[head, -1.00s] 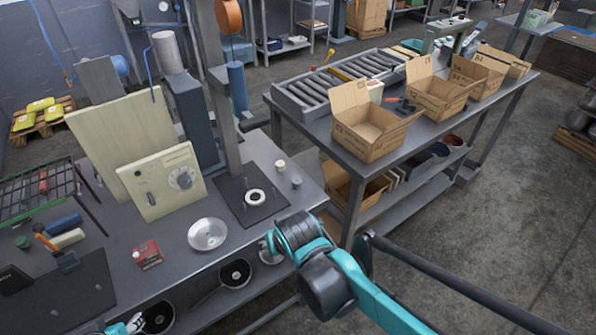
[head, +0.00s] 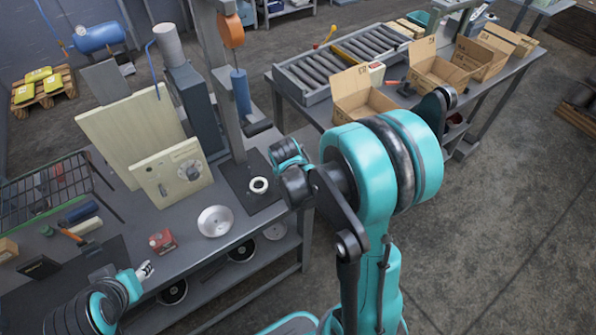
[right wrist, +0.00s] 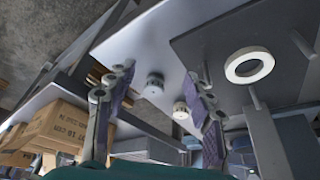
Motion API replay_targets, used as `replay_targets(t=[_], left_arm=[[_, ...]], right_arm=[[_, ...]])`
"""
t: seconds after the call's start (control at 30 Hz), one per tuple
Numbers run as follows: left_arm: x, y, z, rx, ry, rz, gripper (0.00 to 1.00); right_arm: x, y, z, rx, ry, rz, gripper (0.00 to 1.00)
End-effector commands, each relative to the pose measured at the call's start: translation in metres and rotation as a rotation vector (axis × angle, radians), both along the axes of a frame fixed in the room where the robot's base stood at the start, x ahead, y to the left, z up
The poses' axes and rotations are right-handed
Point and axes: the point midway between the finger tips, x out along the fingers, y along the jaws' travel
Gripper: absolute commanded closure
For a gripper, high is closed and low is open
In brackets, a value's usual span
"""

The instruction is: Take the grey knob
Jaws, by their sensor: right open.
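The grey knob (right wrist: 154,87) stands on the grey bench top in the right wrist view. A cream knob (right wrist: 181,110) stands close beside it. My right gripper (right wrist: 160,79) is open and empty, and the grey knob shows between its two fingers, apart from both. In the head view both knobs are hidden behind my right arm, and the right fingers do not show clearly. My left gripper (head: 145,270) is low at the left, over the bench's front edge; its jaws are too small to read.
A white ring (head: 259,185) lies on a dark plate with upright pins. A metal bowl (head: 215,221) and a red box (head: 162,241) sit on the bench. A cream panel with a dial (head: 171,173) leans behind. A second table holds open cartons (head: 358,97) and a roller track.

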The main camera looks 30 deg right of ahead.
Motion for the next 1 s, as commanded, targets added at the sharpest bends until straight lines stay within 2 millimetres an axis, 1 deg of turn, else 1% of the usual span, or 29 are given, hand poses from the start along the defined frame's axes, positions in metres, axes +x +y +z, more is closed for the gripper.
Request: replay_targets(t=[0.23,0.43,0.5,0.6,0.7,0.9,0.97,1.0], left_arm=[[0.000,0.000,-0.001,0.000,0.000,0.000,0.60],[0.000,0.000,-0.004,0.000,0.000,0.000,0.60],[0.000,0.000,-0.009,0.000,0.000,0.000,0.60],[0.000,0.000,-0.011,0.000,0.000,0.000,0.60],[0.000,0.000,-0.012,0.000,0.000,0.000,0.60],[0.000,0.000,-0.011,0.000,0.000,0.000,0.60],[0.000,0.000,-0.011,0.000,0.000,0.000,0.60],[0.000,0.000,-0.011,0.000,0.000,0.000,0.60]], right_arm=[[0.016,-0.013,0.000,0.000,0.000,-0.001,0.48],[0.044,-0.039,-0.001,0.001,0.000,-0.002,0.48],[0.046,-0.039,-0.015,0.001,-0.001,0.000,0.48],[0.049,-0.042,-0.025,0.001,-0.001,0.000,0.48],[0.050,-0.042,-0.028,0.000,0.000,0.001,0.48],[0.050,-0.042,-0.027,0.000,0.000,0.001,0.48],[0.050,-0.042,-0.027,0.000,0.000,0.001,0.63],[0.050,-0.042,-0.027,0.000,0.000,0.001,0.74]])
